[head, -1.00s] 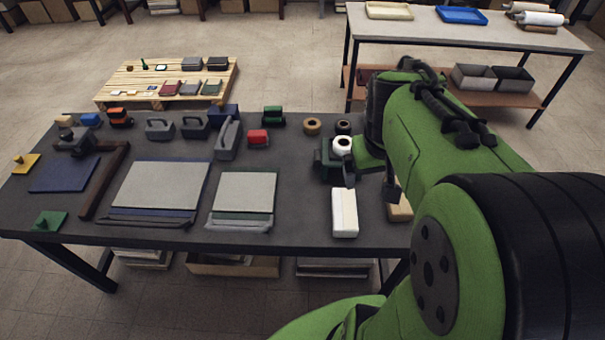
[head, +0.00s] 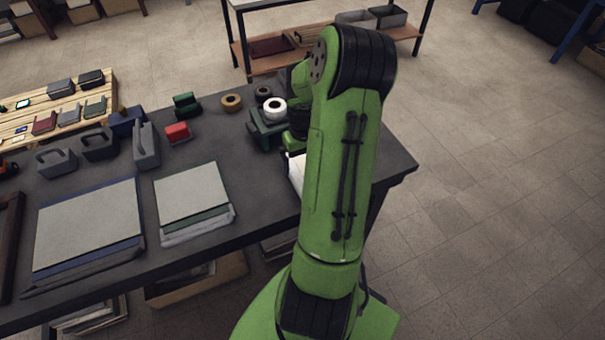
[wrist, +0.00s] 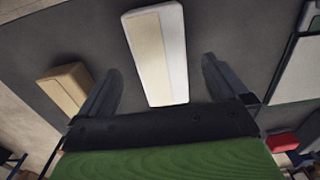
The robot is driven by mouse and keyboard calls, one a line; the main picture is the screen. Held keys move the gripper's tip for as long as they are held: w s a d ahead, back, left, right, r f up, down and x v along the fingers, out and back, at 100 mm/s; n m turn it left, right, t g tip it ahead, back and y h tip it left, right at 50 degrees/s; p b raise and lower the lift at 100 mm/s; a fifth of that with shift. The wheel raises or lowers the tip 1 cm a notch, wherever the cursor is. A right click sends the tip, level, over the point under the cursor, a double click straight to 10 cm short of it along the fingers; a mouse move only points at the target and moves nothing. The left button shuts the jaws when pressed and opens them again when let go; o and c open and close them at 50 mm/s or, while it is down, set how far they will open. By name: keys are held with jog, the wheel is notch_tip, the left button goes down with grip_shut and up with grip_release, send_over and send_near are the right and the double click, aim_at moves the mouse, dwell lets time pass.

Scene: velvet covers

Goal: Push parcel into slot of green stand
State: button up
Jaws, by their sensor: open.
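In the wrist view my gripper (wrist: 163,88) is open, its two dark fingers spread wide with nothing held. A white block with a cream top (wrist: 150,55) lies ahead between the lines of the fingers. A small brown box (wrist: 66,86), which looks like the parcel, lies left of the left finger, apart from it. In the head view my arm hides the brown box and most of the white block (head: 296,172). A dark green stand-like piece (head: 262,128) with a white roll is beside my arm; I cannot make out a slot in it.
Grey-topped stacks (head: 195,195) and (head: 90,225) lie on the dark table (head: 265,190). A red box (head: 177,132), a tan roll (head: 231,102) and grey handled tools (head: 146,146) stand further back. Open floor lies to the right.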

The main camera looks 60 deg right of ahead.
aim_at(299, 164)
notch_tip(299, 164, down, 6)
jog(key=shift+r+b, duration=0.1)
jog(key=shift+b, duration=0.45)
jog(key=c, duration=1.2)
jog(key=shift+w+d, duration=0.45)
jog(key=shift+w, duration=0.2)
jog(key=shift+w+d, duration=0.4)
jog(key=shift+w, duration=0.2)
jog(key=shift+w, duration=0.1)
